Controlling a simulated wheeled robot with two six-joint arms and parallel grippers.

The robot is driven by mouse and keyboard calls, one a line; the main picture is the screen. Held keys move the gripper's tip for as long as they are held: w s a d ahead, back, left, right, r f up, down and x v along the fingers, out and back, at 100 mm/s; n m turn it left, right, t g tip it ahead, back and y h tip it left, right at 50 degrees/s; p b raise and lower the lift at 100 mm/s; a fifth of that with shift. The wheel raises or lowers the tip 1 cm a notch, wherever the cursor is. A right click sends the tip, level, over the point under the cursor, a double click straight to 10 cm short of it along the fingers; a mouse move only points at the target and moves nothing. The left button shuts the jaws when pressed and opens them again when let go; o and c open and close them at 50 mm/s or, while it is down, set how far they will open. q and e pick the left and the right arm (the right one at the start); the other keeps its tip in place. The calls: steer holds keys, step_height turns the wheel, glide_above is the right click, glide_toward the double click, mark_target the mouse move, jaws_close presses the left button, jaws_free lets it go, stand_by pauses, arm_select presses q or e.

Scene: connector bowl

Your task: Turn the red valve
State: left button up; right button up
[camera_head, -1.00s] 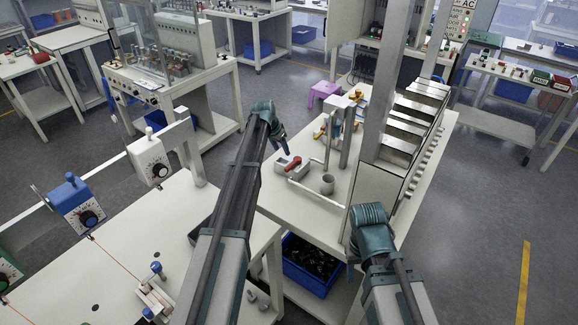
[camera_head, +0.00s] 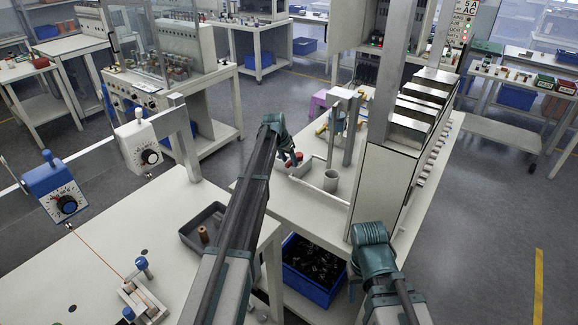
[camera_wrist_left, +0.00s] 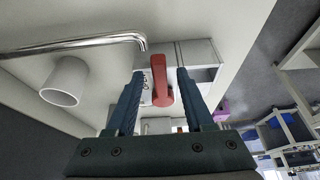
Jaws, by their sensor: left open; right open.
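The red valve (camera_wrist_left: 161,80) has a red lever handle on a pale box-like body (camera_wrist_left: 200,58) on the workbench. In the left wrist view the handle lies between the two fingers of my left gripper (camera_wrist_left: 160,74), with gaps on both sides. In the head view my left gripper (camera_head: 291,158) is over the valve and hides most of it. The left jaws are open and hold nothing. My right gripper (camera_head: 354,287) points down in front of the bench, open and empty, mostly hidden behind its own wrist.
A bent metal pipe (camera_wrist_left: 75,46) and a grey cup (camera_wrist_left: 65,82) stand beside the valve. A metal column (camera_head: 354,135) and a tall cabinet (camera_head: 383,185) rise to the right. A blue bin (camera_head: 312,283) sits below the bench.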

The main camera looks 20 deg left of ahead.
arm_select(q)
jaws_close()
stand_by(0.3)
stand_by(1.2)
